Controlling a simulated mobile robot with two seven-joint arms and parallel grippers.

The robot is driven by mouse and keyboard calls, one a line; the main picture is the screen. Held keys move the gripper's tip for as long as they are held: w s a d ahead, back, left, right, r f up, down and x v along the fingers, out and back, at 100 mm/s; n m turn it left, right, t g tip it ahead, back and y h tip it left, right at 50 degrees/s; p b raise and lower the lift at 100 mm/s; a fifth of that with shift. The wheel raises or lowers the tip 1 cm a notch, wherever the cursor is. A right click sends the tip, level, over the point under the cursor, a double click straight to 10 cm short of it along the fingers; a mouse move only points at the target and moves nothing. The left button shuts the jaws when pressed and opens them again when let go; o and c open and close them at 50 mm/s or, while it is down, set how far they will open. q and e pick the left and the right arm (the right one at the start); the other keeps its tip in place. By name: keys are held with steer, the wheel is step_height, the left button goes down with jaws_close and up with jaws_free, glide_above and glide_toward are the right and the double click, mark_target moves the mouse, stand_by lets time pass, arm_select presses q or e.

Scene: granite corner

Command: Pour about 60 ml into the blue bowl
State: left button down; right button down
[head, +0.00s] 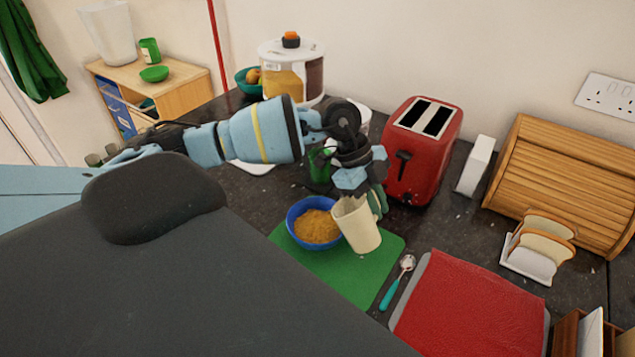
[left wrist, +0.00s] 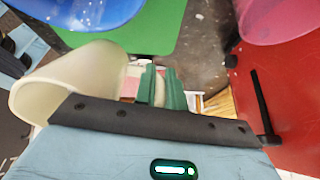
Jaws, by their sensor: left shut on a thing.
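The blue bowl (head: 292,226) stands on a green mat (head: 352,287) and holds orange-brown grainy contents. Part of it shows at the top left of the left wrist view (left wrist: 105,14). My left gripper (head: 376,199) is shut on a cream cup (head: 360,229), just right of the bowl. The cup is tilted a little, its mouth leaning left toward the bowl's right rim. I see no stream leaving it. The cup also shows at the left wrist view's left (left wrist: 62,80), beside the green finger pads (left wrist: 165,88). The cup's contents are hidden. My right gripper is not in view.
A red toaster (head: 424,150) stands close behind the gripper, to the right. A teal-handled spoon (head: 392,290) and a red cloth (head: 470,310) lie right of the mat. A bread rack (head: 535,255), a wooden bread box (head: 565,180) and a lidded container (head: 291,78) stand farther off.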

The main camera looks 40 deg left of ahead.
arm_select(q)
steer(key=f, duration=0.1)
steer(key=d+f+y, duration=0.1)
steer(key=f+y, duration=0.1)
steer(key=shift+w+d+f, duration=0.1)
steer(key=shift+d+f, duration=0.15)
steer(key=shift+d, duration=0.1)
steer(key=shift+w+d+r+y, duration=0.1)
steer(key=shift+d+y, duration=0.15)
steer(key=shift+y, duration=0.25)
steer(key=shift+w+d+f+g+y, duration=0.1)
steer(key=shift+d+f+g+y, duration=0.1)
steer(key=shift+d+y, duration=0.4)
steer(key=shift+d+f+g+y, duration=0.1)
steer(key=shift+d+g+y, duration=0.1)
steer(key=shift+y, duration=0.7)
